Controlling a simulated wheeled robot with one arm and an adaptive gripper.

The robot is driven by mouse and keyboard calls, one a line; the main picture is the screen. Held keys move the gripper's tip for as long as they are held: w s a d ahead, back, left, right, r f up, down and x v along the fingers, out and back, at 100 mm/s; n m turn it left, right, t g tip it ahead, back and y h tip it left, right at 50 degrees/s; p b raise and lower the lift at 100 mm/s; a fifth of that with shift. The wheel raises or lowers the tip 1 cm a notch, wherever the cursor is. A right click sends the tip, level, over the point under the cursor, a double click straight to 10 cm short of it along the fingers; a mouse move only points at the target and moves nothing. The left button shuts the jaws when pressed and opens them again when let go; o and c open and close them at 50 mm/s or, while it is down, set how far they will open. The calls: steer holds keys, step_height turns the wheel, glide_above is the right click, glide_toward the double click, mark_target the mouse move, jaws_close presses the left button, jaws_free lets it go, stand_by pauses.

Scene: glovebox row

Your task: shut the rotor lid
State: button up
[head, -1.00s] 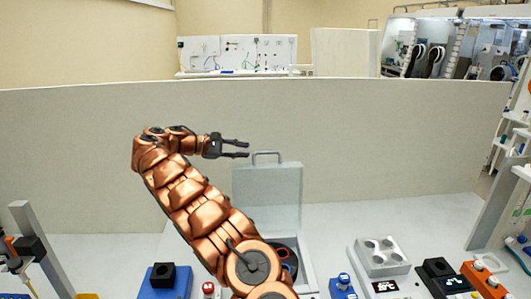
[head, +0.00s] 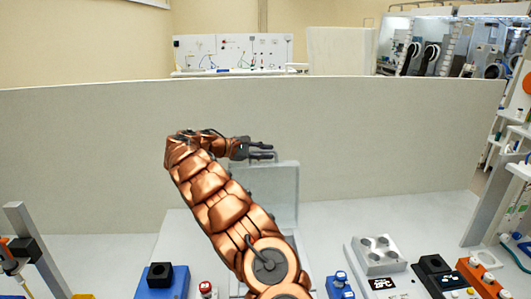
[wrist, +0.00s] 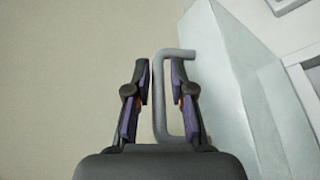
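The rotor lid (head: 276,186) is a pale grey panel standing upright, open, at the back of its housing in the head view. Its grey bar handle (wrist: 161,100) appears between my gripper's two fingers in the wrist view. The lid's pale face fills the right of that view (wrist: 215,75). My gripper (head: 272,151) is open at the lid's top edge, level with the handle, and overlaps it. The fingers (wrist: 161,65) stand apart on either side of the bar; I cannot tell whether they touch it. My arm hides the rotor and most of the housing.
A blue block with a black top (head: 159,276) stands left of my arm, with a red-capped item (head: 206,289) beside it. To the right are a blue item (head: 340,285), a grey block with wells (head: 378,254) and an orange device (head: 480,277). A grey partition (head: 90,150) runs behind.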

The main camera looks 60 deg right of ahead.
jaws_close()
stand_by(0.3)
steer(key=shift+a, duration=0.15)
